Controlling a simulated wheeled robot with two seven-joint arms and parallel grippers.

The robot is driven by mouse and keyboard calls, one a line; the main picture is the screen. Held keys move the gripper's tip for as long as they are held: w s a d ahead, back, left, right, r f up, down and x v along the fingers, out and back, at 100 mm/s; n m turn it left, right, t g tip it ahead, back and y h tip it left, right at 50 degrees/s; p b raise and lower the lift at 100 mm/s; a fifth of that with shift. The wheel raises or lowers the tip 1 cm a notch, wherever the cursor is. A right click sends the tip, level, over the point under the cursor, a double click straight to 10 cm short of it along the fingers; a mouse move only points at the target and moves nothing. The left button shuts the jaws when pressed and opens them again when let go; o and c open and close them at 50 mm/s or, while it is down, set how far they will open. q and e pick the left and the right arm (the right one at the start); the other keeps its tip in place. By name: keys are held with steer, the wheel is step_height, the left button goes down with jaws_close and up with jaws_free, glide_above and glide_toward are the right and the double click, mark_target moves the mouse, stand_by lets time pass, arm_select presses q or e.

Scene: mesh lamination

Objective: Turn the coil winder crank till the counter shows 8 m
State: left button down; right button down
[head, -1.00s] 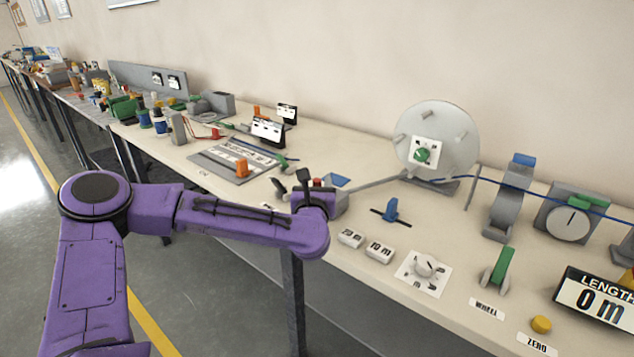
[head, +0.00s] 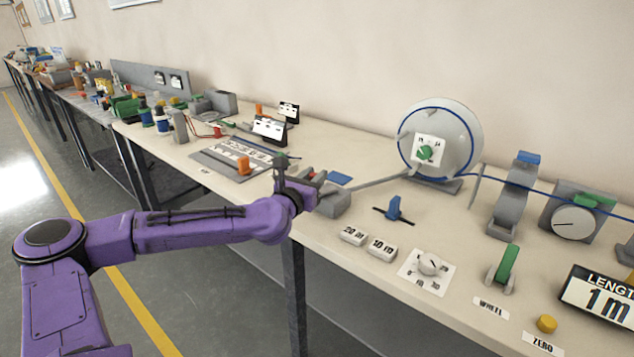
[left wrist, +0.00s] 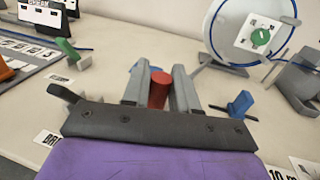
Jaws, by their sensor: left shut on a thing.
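The coil winder's pale disc (head: 462,128) stands at the back of the bench, with blue cable around it and a green knob (head: 425,152) at its centre. A grey rod (head: 383,181) runs from the winder toward the crank by the front edge. My left gripper (head: 310,183) is at the crank. In the left wrist view its fingers (left wrist: 159,88) are shut around the red crank handle (left wrist: 159,92); they hide part of it. The length counter (head: 601,299) reads 1 m. My right gripper is not in view.
A blue lever (head: 393,208) stands just right of the crank. White label blocks (head: 382,248), a selector dial (head: 429,265), a green wheel lever (head: 503,264) and a yellow zero button (head: 546,323) line the front. An orange-handled board (head: 225,165) lies left.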

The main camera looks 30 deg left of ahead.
arm_select(q)
steer(key=m+h+b, duration=0.1)
steer(key=h, duration=0.1)
steer(key=a+m+h, duration=0.1)
steer(key=h, duration=0.1)
steer(key=w+m+h+b, duration=0.1)
steer(key=h, duration=0.1)
steer(key=shift+a+f+m+b, duration=0.2)
steer(key=shift+a+m+b, duration=0.1)
steer(key=shift+a, duration=0.1)
steer(key=shift+w+a+r+m+g+h+b, duration=0.15)
steer(key=shift+w+m+g+h+b, duration=0.45)
steer(key=shift+m+h, duration=0.65)
steer(key=shift+w+a+m+g+h+b, duration=0.25)
steer(key=shift+m+g+h, duration=0.55)
steer(key=shift+h, duration=0.75)
steer(key=shift+w+a+r+m+g+h+b, duration=0.1)
steer(key=shift+w+m+g+h+b, duration=0.4)
steer(key=shift+m+h, duration=0.75)
steer(key=shift+s+g+h, duration=0.1)
steer(key=shift+g+h, duration=0.25)
steer(key=shift+g, duration=0.05)
